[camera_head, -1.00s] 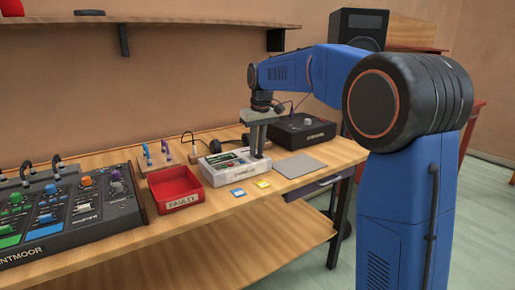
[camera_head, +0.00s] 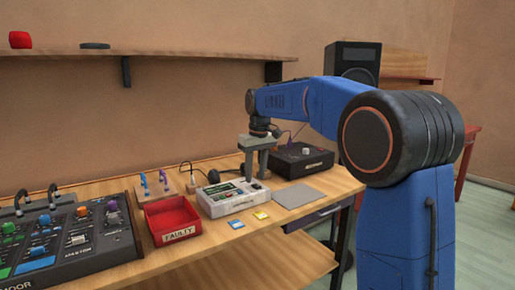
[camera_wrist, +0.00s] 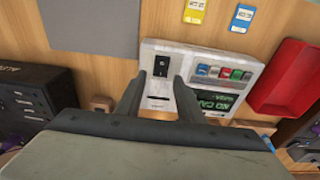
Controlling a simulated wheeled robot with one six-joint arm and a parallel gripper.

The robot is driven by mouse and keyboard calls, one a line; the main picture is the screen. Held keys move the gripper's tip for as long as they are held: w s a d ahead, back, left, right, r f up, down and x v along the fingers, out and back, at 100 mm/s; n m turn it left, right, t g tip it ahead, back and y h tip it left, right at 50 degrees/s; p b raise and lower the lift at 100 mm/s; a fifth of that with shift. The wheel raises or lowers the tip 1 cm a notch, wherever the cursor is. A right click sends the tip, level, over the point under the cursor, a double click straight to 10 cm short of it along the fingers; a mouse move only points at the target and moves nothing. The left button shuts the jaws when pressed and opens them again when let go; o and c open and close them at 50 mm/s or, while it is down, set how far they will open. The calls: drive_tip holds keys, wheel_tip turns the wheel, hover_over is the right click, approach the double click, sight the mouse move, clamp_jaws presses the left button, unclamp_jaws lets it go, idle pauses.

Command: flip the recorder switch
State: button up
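The recorder is a white box (camera_head: 225,205) on the bench, also in the wrist view (camera_wrist: 205,53). It has a row of coloured buttons (camera_wrist: 222,72) and a dark display with green text. Its black switch (camera_wrist: 161,66) is at the left of its face in the wrist view; I cannot tell which way it is set. My gripper (camera_head: 256,174) points down over the recorder's right end in the head view. In the wrist view my gripper (camera_wrist: 157,88) is open, its fingers apart and empty, with the switch showing between them. Contact with the recorder cannot be told.
A red FAULTY tray (camera_head: 172,232) stands left of the recorder, with a mixer (camera_head: 75,240) beyond it. A black box (camera_head: 302,163) is behind right. A grey mat (camera_head: 297,195), a blue card (camera_head: 236,224) and a yellow card (camera_head: 261,215) lie near the front edge.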

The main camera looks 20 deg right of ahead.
sight(259, 186)
wheel_tip(259, 186, up, 16)
drive_tip(key=s, duration=0.2)
drive_tip(key=shift+d+f, duration=0.25)
drive_tip(key=shift+d, duration=0.05)
drive_tip(key=s+d+f+m+t, duration=0.15)
drive_tip(key=s+f, duration=0.25)
drive_tip(key=s, duration=0.6)
drive_tip(key=s+d+f, duration=0.3)
drive_tip(key=s+f, duration=0.2)
drive_tip(key=s, duration=0.6)
drive_tip(key=s+d+f+m+t, duration=0.1)
drive_tip(key=s+f+m, duration=0.1)
drive_tip(key=s+f, duration=1.8)
drive_tip(key=shift+s+d+f+t, duration=0.15)
drive_tip(key=shift+d+f+t, duration=0.25)
drive_tip(key=shift+f, duration=0.15)
